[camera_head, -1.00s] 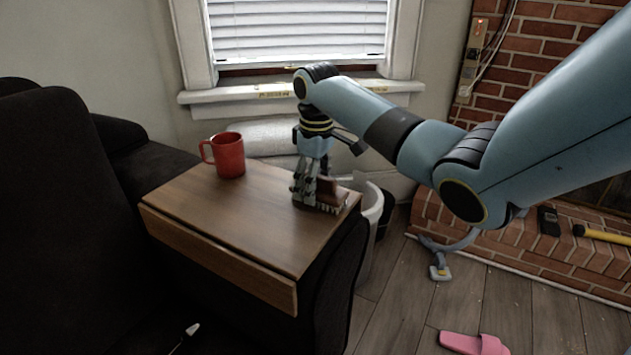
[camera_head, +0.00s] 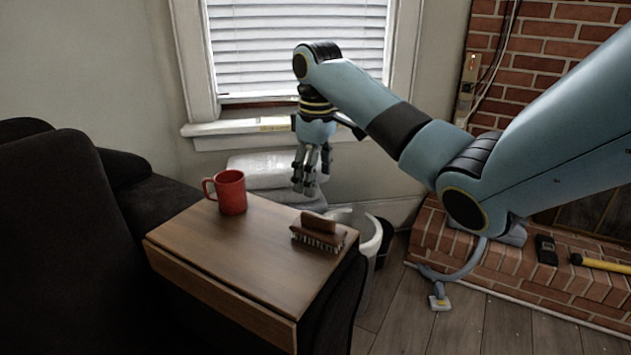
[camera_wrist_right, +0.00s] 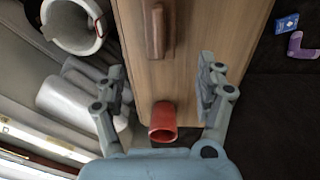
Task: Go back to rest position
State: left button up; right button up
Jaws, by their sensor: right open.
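My right gripper (camera_head: 311,172) hangs fingers down above the far edge of the wooden table board (camera_head: 240,245), clear of it. In the right wrist view the gripper (camera_wrist_right: 161,88) is open, with nothing between its fingers. A brown brush (camera_head: 318,232) lies bristles down on the board near its right edge. It also shows in the right wrist view (camera_wrist_right: 158,30). A red mug (camera_head: 231,192) stands at the board's far left corner and shows in the right wrist view (camera_wrist_right: 163,122). My left gripper is not in view.
A dark sofa (camera_head: 60,240) is on the left. A white bin (camera_head: 372,238) stands just right of the board. A window sill (camera_head: 240,128) is behind my right gripper. A brick hearth (camera_head: 480,265) with a yellow-handled tool (camera_head: 600,262) is at right.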

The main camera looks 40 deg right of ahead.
dwell(0.5)
jog(key=s+a+f+t, duration=0.1)
jog(key=s+a+f, duration=0.9)
jog(key=s, duration=0.4)
jog(key=s+a+r+m+t, duration=0.1)
jog(key=s+a+r, duration=0.15)
jog(key=s, duration=0.55)
jog(key=s+a+r+m, duration=0.1)
jog(key=s+a, duration=0.3)
jog(key=s, duration=0.4)
jog(key=s+d+f+g, duration=0.1)
jog(key=s+f, duration=0.1)
jog(key=f, duration=1.1)
jog(key=s+d+f, duration=0.1)
jog(key=d+f, duration=0.1)
jog(key=f, duration=1.1)
jog(key=s+d+f+g, duration=0.1)
jog(key=s+f, duration=1.4)
jog(key=s, duration=0.3)
jog(key=shift+s+m, duration=0.4)
